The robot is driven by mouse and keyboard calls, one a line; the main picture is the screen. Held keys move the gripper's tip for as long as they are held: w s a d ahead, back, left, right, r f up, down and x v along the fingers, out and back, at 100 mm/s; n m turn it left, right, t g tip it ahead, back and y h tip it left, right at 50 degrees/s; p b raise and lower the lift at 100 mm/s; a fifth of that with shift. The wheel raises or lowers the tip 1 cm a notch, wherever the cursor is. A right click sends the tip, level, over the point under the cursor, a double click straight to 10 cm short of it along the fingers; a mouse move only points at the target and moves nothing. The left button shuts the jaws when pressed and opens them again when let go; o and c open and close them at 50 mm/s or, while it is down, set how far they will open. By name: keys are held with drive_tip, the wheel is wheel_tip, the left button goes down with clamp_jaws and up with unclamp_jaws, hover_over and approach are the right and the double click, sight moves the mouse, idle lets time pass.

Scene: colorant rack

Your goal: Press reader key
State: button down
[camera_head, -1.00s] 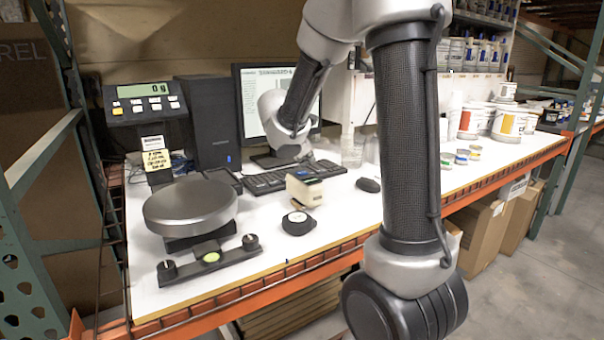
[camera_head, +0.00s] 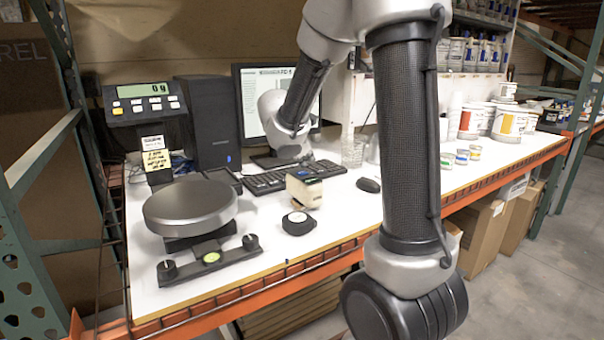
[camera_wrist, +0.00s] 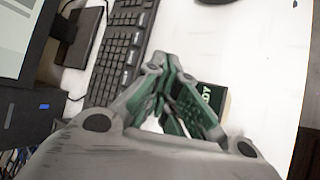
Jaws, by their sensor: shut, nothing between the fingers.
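The reader (camera_head: 304,188) is a small beige block with a dark top, standing on the white bench in front of the keyboard. In the wrist view, the reader's dark green display (camera_wrist: 210,95) shows the end of a word, "ADY", just right of the fingers. The fingers cover part of the reader, and I cannot make out its key. My gripper (camera_wrist: 165,72) is shut and empty, its tips over the area between keyboard and reader in that view. Whether it touches the reader cannot be told. In the head view I cannot pick out the fingertips.
The keyboard (camera_head: 290,177) and monitor (camera_head: 252,105) are behind the reader, with a mouse (camera_head: 368,184) to its right. A scale with a round metal pan (camera_head: 190,205) stands at left. Cans (camera_head: 510,124) stand at right.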

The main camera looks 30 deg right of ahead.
sight(305, 172)
drive_tip(key=shift+f, duration=0.1)
drive_tip(key=shift+f, duration=0.3)
drive_tip(key=shift+f, duration=0.35)
idle(0.5)
drive_tip(key=shift+r, duration=0.8)
drive_tip(key=shift+r, duration=2.5)
